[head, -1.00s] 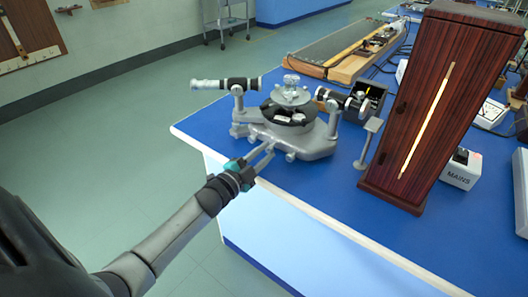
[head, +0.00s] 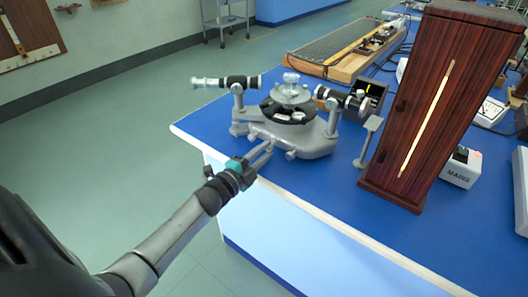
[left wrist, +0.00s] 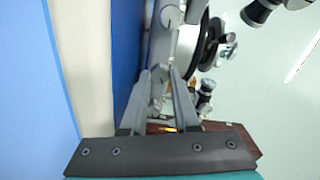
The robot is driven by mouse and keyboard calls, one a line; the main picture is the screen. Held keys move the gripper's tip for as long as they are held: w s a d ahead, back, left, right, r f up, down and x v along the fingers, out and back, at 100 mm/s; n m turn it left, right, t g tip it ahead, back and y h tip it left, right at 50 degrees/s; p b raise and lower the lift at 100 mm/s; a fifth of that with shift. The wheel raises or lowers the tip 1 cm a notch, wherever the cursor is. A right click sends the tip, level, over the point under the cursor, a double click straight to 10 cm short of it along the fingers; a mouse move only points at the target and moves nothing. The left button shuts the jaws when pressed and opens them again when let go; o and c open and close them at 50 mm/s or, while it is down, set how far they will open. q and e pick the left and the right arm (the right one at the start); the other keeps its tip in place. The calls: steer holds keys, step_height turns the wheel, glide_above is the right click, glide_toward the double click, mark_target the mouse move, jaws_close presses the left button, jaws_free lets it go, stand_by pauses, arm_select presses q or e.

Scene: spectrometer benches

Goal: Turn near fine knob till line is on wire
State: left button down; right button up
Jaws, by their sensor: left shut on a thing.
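The grey spectrometer (head: 312,145) stands at the near left corner of the blue bench, with a telescope (head: 240,82) on its left. A round table (head: 291,92) rises above its black disc. My left gripper (head: 269,146) is at the near side of the base, its fingers shut on a small knob. The fingers cover most of this knob in the head view. In the left wrist view the two fingertips (left wrist: 164,74) close on a small grey piece (left wrist: 159,73) beside the base. The line and the wire do not show. My right gripper is out of view.
A tall dark wooden lamp box (head: 440,110) with a bright slit stands to the right, near a small stand (head: 368,142). A white mains box (head: 461,167) is beyond it. The bench's near edge (head: 330,225) runs close below my gripper.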

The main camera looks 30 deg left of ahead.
arm_select(q)
steer(key=shift+r, duration=0.15)
steer(key=c, duration=0.7)
jaws_free()
steer(key=shift+o, duration=0.2)
steer(key=shift+f+n, duration=0.2)
steer(key=shift+n, duration=0.1)
